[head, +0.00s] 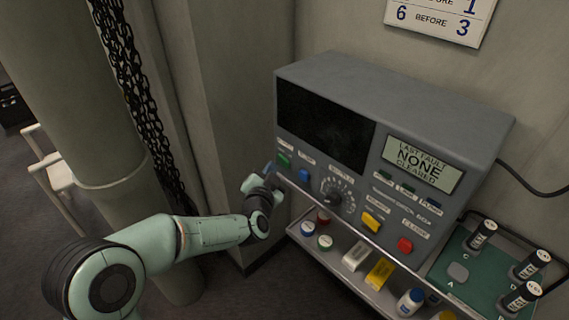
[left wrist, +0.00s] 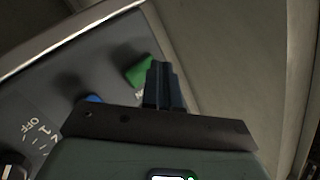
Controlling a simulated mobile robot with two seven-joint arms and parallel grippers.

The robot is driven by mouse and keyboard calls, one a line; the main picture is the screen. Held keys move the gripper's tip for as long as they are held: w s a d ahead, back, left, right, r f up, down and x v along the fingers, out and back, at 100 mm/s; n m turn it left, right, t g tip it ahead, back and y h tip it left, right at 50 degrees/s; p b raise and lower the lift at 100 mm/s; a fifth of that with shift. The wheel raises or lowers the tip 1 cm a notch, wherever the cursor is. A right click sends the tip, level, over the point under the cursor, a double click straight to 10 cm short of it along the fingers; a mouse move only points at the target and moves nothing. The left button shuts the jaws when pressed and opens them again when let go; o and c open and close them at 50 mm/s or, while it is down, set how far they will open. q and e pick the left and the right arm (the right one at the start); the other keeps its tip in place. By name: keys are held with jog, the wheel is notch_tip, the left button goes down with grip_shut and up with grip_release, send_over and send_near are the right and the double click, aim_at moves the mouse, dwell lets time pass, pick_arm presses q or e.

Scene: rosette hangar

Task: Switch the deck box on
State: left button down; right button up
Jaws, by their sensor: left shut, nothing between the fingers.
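The deck box (head: 440,150) is a grey console with a dark blank screen (head: 322,125) and a small display (head: 422,163) reading "LAST FAULT NONE CLEARED". On its front are a green button (head: 284,160), a blue button (head: 304,174), a round dial (head: 333,197), a yellow button (head: 371,222) and a red button (head: 404,245). My left gripper (head: 268,169) is shut and empty, just left of the green button. In the left wrist view the fingertips (left wrist: 160,70) are beside the green button (left wrist: 140,70); I cannot tell whether they touch. My right gripper is not in view.
A shelf below the box holds several small items, among them a yellow block (head: 379,272) and a white bottle (head: 410,301). A green board (head: 458,272) with black-handled plugs stands at right. A pillar (head: 90,100) and hanging chains (head: 130,75) are at left.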

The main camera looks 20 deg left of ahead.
pick_arm(q)
jog(key=shift+s+a+f+b, duration=0.1)
jog(key=shift+s+a+b, duration=0.15)
jog(key=shift+s+a, duration=0.3)
jog(key=shift+s+a+f+b, duration=0.1)
jog(key=shift+s+a+b, duration=0.2)
jog(key=shift+s, duration=0.45)
jog(key=shift+a, duration=0.1)
